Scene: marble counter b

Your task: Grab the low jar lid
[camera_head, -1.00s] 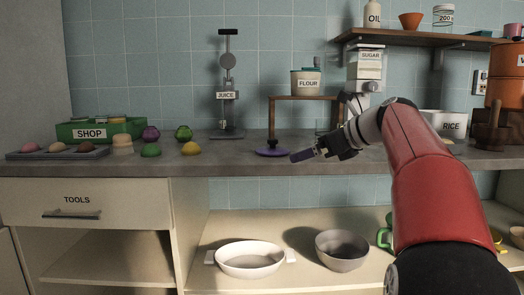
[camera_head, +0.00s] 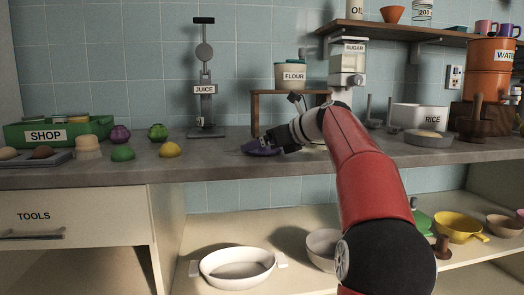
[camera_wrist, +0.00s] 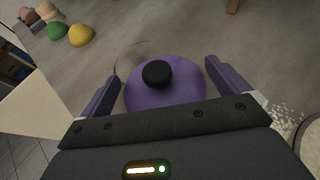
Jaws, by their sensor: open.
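The low jar lid (camera_wrist: 180,92) is a purple disc with a round black knob (camera_wrist: 157,73) on top. It lies on the counter, seen in the wrist view between the fingers of my gripper (camera_wrist: 162,72). The purple fingers are open, one on each side of the lid, with the knob apart from both. In the head view my gripper (camera_head: 268,143) is low over the counter at the lid (camera_head: 258,150), and partly hides it. Whether a finger touches the lid's rim I cannot tell.
A wooden stand (camera_head: 255,115) with a flour canister (camera_head: 294,75) is behind. The juice press (camera_head: 205,90) stands back left. A yellow dome (camera_head: 170,149) and a green dome (camera_head: 123,153) lie left. A faint clear curved edge (camera_wrist: 125,55) shows beside the lid. The counter between is clear.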

